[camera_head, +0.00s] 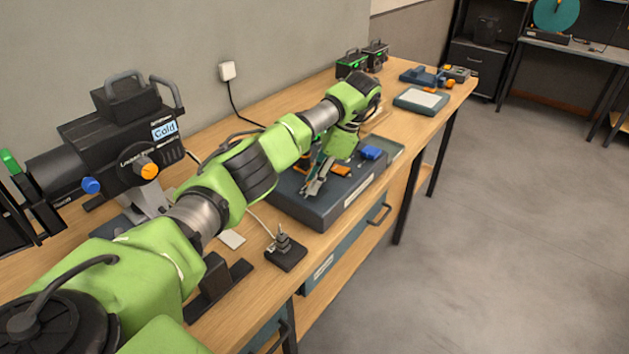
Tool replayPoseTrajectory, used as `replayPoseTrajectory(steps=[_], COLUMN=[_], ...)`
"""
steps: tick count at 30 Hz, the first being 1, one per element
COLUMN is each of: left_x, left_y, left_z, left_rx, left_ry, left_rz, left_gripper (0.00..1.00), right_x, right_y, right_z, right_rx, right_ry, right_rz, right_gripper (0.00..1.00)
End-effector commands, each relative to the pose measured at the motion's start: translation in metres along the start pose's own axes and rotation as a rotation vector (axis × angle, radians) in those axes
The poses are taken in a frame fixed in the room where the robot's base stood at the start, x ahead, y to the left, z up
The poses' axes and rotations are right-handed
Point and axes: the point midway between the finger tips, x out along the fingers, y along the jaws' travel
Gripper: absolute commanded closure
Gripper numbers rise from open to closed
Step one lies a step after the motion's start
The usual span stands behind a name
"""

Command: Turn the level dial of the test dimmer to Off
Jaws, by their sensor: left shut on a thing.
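A dark blue-grey box (340,211) stands on the wooden bench, with an orange part (341,170) and a blue part (371,152) on its top. It appears to be the test dimmer, but I can read no label on it. My left gripper (311,189) points down at the near left part of its top and is shut on a small part there. This appears to be the level dial; the fingers hide it, so its setting does not show. My right gripper is not in view.
A black lamp (93,141) with a "Cold" display and an orange-capped dial (149,171) stands at the left. A small black stand (285,250) sits at the bench's front edge. A blue tray (421,101) and black-green boxes (352,64) are further back.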

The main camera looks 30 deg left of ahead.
Motion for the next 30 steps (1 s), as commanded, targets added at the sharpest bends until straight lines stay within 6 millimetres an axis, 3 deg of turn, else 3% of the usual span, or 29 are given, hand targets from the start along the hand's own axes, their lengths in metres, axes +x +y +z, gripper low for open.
replayPoseTrajectory(steps=[22, 23, 24, 30], left_x=[-0.0027, -0.0027, -0.0026, -0.0013], left_y=[-0.0029, -0.0029, -0.0029, -0.0018], left_z=[0.0014, 0.0014, 0.0014, 0.0007], left_rx=[-0.089, -0.088, -0.088, -0.086], left_ry=[0.002, 0.002, 0.002, 0.001], left_rz=[0.027, 0.027, 0.027, 0.031], left_gripper=[1.00, 0.78, 0.68, 0.64], right_x=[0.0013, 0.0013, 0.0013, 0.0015], right_y=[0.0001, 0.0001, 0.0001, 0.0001], right_z=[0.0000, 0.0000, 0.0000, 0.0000], right_rx=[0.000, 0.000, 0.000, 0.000], right_ry=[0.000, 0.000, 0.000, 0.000], right_rz=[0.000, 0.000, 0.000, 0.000], right_gripper=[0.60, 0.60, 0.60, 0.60])
